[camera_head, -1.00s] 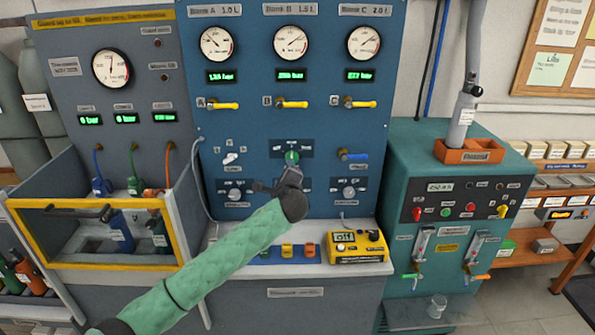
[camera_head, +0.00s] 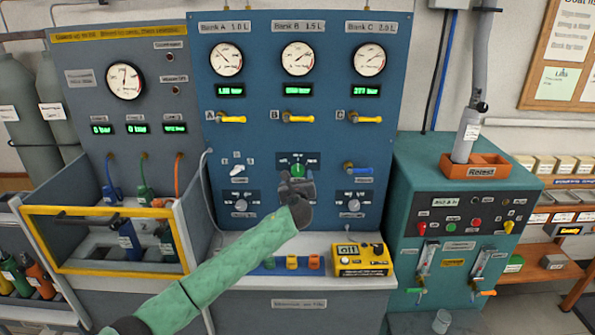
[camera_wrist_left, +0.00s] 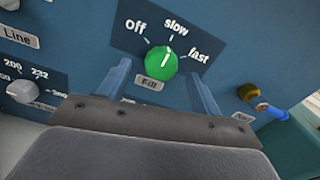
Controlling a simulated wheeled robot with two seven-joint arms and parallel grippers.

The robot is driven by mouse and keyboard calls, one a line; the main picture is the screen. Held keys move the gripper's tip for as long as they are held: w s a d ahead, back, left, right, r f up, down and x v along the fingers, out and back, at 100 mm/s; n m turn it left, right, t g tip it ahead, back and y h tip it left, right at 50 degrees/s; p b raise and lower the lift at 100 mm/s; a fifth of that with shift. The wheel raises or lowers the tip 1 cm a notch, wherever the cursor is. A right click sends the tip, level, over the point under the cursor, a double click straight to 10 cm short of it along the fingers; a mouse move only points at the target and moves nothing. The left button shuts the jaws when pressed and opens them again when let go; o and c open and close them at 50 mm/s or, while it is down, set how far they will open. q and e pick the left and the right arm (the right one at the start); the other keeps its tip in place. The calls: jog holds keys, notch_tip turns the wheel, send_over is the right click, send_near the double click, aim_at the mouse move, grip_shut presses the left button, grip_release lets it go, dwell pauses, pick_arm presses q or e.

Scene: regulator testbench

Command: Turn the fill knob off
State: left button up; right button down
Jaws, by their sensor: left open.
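The green fill knob (camera_head: 298,170) sits on the blue panel below the middle gauge. In the left wrist view the fill knob (camera_wrist_left: 161,61) has a white pointer line and the marks "Off", "slow" and "fast" around it. The pointer looks directed near "slow". My left gripper (camera_head: 297,178) is in front of the panel at the knob. In the left wrist view its two fingers (camera_wrist_left: 160,85) are apart, one on each side of the knob's lower part, with nothing held. I cannot tell whether they touch the panel. My right gripper does not show.
Grey knobs (camera_head: 240,205) and (camera_head: 354,205) flank the fill knob lower down. A white selector (camera_head: 238,170) is at left and a blue-handled valve (camera_head: 358,168) at right. A yellow meter (camera_head: 362,262) stands on the ledge below.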

aim_at(298, 172)
pick_arm(q)
jog(key=w, duration=0.2)
jog(key=shift+w+r+p, duration=0.1)
jog(key=shift+w+p, duration=0.3)
jog(key=shift+w, duration=0.35)
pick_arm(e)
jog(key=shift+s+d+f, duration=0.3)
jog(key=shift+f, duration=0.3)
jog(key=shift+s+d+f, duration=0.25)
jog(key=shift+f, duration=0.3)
pick_arm(q)
jog(key=shift+c, duration=0.3)
jog(key=c, duration=0.9)
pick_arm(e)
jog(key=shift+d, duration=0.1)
